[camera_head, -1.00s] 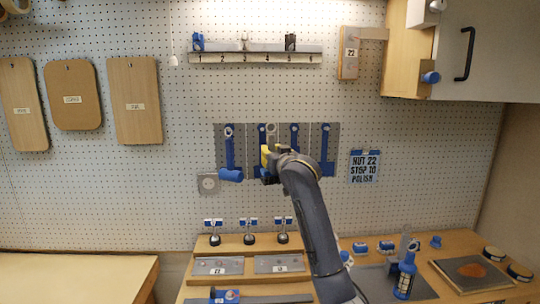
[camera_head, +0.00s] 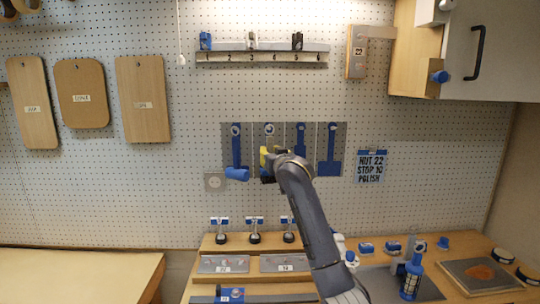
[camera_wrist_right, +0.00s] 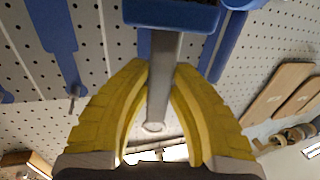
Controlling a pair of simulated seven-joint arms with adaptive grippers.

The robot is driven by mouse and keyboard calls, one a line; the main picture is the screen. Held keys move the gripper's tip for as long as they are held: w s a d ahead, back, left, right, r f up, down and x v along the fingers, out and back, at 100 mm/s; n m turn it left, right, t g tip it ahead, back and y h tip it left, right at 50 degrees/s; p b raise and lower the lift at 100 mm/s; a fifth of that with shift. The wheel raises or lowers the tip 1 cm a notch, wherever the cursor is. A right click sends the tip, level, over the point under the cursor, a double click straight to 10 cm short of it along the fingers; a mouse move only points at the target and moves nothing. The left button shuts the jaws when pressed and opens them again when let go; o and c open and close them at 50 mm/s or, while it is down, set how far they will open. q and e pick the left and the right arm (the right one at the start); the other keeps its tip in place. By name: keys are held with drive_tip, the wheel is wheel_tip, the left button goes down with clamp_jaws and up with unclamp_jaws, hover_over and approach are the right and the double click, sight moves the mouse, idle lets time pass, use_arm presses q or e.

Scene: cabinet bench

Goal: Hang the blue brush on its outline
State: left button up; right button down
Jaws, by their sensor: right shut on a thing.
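My right gripper (camera_head: 266,163) is in front of the second grey outline panel (camera_head: 258,129) on the pegboard. In the right wrist view its yellow fingers (camera_wrist_right: 157,100) are shut on the grey handle of the blue brush (camera_wrist_right: 165,75). The brush's blue head (camera_wrist_right: 170,13) shows at the top of that view. The holed end of the handle shows beyond the fingers; in the head view it is up against the second panel (camera_head: 269,130). A blue outline shows behind the brush. I cannot tell whether the hole is on a peg. My left gripper is out of view.
A blue mallet-like tool (camera_head: 237,174) hangs on the first panel, close beside the gripper. The third outline (camera_head: 301,140) and fourth outline (camera_head: 329,150) look bare.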

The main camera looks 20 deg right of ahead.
drive_tip(key=shift+w+d+f, duration=0.15)
drive_tip(key=shift+w+d, duration=0.05)
drive_tip(key=shift+w, duration=0.65)
drive_tip(key=shift+w+d+f, duration=0.15)
drive_tip(key=shift+w+d, duration=0.1)
drive_tip(key=shift+w, duration=0.65)
drive_tip(key=shift+w+d+f, duration=0.15)
drive_tip(key=shift+w+d, duration=0.05)
drive_tip(key=shift+w, duration=0.65)
drive_tip(key=shift+w, duration=0.1)
drive_tip(key=c, duration=1.3)
unclamp_jaws()
drive_tip(key=shift+f, duration=0.1)
